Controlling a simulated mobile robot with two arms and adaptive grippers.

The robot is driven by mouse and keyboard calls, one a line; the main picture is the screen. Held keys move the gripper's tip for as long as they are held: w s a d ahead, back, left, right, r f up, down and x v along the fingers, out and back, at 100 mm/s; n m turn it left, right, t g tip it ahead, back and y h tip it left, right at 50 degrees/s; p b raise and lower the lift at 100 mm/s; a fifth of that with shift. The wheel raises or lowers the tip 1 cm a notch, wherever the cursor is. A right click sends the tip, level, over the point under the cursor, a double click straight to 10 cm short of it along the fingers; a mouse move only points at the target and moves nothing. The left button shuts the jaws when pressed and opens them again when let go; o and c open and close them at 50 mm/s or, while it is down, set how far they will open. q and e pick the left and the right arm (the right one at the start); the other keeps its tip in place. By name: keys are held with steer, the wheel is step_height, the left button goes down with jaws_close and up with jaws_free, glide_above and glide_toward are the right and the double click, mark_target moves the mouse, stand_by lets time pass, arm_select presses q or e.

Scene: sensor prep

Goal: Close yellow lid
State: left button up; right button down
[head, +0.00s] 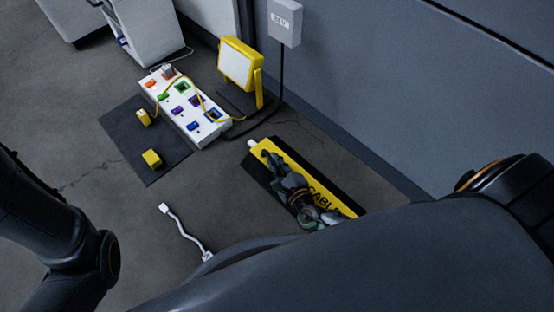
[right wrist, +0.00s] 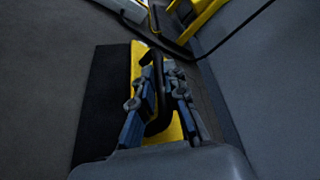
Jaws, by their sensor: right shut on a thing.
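The yellow lid (head: 312,179), with black lettering that reads in part "CABL", lies along a black cable cover (head: 258,170) on the floor. My right gripper (head: 271,160) is over it and hides part of it and its lettering. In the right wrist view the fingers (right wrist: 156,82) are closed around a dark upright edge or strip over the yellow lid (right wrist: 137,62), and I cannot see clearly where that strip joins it. How far the lid stands open is hard to tell. My left arm shows at the left, but its gripper is out of the picture.
A white cable (head: 183,230) lies on the floor. A dark mat (head: 130,125) holds two yellow blocks. A white power strip (head: 214,128) with coloured plugs and a yellow work lamp (head: 241,62) stand behind. The wall (head: 375,90) borders the right side.

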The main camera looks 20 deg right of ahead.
steer(key=shift+s+f+n, duration=0.1)
steer(key=shift+f+n, duration=0.25)
steer(key=shift+n, duration=0.05)
steer(key=shift+h, duration=0.3)
steer(key=c, duration=1.7)
jaws_free()
steer(key=shift+o, duration=0.2)
steer(key=shift+a, duration=0.1)
